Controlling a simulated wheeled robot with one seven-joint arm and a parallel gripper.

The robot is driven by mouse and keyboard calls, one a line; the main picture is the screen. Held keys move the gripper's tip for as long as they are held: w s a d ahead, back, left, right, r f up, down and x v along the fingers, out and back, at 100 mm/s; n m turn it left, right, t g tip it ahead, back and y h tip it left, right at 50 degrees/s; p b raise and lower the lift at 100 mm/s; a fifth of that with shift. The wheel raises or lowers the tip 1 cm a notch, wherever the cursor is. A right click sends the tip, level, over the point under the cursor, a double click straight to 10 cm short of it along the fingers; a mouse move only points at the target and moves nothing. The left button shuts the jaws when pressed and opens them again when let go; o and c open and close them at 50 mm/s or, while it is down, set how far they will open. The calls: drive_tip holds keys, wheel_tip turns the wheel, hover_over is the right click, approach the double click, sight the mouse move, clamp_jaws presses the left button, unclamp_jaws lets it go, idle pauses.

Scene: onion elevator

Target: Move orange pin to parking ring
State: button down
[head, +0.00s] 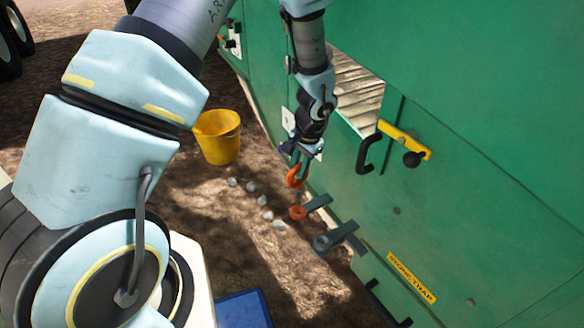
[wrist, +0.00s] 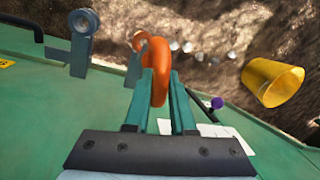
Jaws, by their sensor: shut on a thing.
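The orange pin (head: 295,177) has a curved orange handle and shows large in the wrist view (wrist: 157,62). My gripper (wrist: 158,88) is shut on it, one finger on each side of the handle. In the head view my gripper (head: 299,158) points down beside the green wall. Below the held pin is a bracket with an orange ring (head: 297,213). To its right is a bracket with a grey ring (head: 322,243), also upper left in the wrist view (wrist: 83,24). Which is the parking ring is not marked. The pin's lower part is hidden.
The green machine wall (head: 460,150) has a black handle (head: 369,152) and a yellow lever bar (head: 404,139). A yellow bucket (head: 218,137) stands on the dirt, with several pale onions (head: 251,187) nearby. A blue crate (head: 243,309) is at the bottom.

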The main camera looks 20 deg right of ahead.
drive_tip(key=shift+s+d+f, duration=0.1)
drive_tip(key=shift+d+f, duration=0.05)
drive_tip(key=shift+f, duration=0.05)
drive_tip(key=shift+f+b, duration=3.6)
drive_tip(key=shift+f, duration=0.85)
drive_tip(key=c, duration=0.7)
unclamp_jaws()
drive_tip(key=r, duration=0.2)
drive_tip(key=s+r+p, duration=0.1)
drive_tip(key=r, duration=0.2)
drive_tip(key=r+p, duration=0.1)
drive_tip(key=r, duration=0.1)
drive_tip(key=shift+s+d+r, duration=0.15)
drive_tip(key=shift+d, duration=0.15)
